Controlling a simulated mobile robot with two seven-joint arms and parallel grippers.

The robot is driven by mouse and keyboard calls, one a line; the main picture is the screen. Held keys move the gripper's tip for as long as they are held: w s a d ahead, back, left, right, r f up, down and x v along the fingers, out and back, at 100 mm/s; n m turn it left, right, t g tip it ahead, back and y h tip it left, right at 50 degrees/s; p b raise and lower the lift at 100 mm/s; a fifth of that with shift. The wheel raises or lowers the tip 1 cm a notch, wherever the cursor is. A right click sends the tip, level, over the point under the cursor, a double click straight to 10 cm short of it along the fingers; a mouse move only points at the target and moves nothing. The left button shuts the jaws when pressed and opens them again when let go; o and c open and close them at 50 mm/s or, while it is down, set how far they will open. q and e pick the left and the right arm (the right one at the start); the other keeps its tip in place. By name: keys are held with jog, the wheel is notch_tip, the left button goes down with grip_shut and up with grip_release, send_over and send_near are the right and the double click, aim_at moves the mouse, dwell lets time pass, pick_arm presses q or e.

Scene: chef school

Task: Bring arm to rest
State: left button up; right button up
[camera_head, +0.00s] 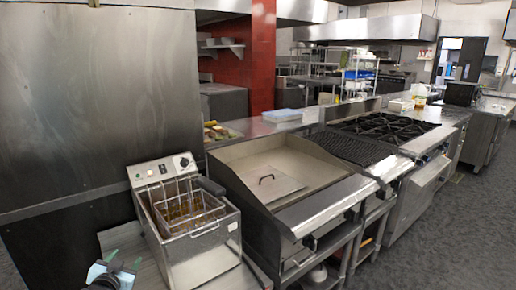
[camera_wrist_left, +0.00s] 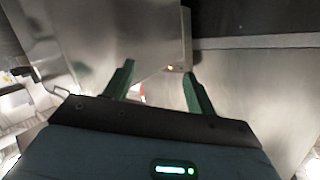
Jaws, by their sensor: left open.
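My left gripper (camera_head: 124,260) shows at the bottom left of the head view, with only its end and green fingertips in the picture. It is beside the left front of the deep fryer (camera_head: 205,262), over or near the steel counter. In the left wrist view my left gripper (camera_wrist_left: 157,72) has its two green fingers spread apart with nothing between them. Steel surfaces lie beyond the fingers. My right gripper is in neither view.
A wire basket (camera_head: 190,211) sits in the fryer. A flat griddle (camera_head: 281,170) stands right of it, then a grill (camera_head: 352,148) and burners (camera_head: 384,127). A tall steel panel (camera_head: 95,95) rises behind at the left. The grey floor (camera_head: 450,235) at the right is clear.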

pick_arm(q)
jog(key=s+d+f+g+h, duration=0.1)
jog(key=s+d+f+g, duration=0.1)
jog(key=s+d+f, duration=0.5)
jog(key=s+d+f+g+h, duration=0.1)
jog(key=s+d+f, duration=0.2)
jog(key=s+f, duration=0.85)
jog(key=s+d+f+g, duration=0.1)
jog(key=s+d, duration=0.3)
jog(key=s, duration=0.9)
jog(key=s+d+f+n+g+h, duration=0.1)
jog(key=s+d, duration=0.3)
jog(key=s, duration=1)
jog(key=shift+d+f+g+h, duration=0.15)
jog(key=shift+d+g+h, duration=0.15)
jog(key=shift+g, duration=0.5)
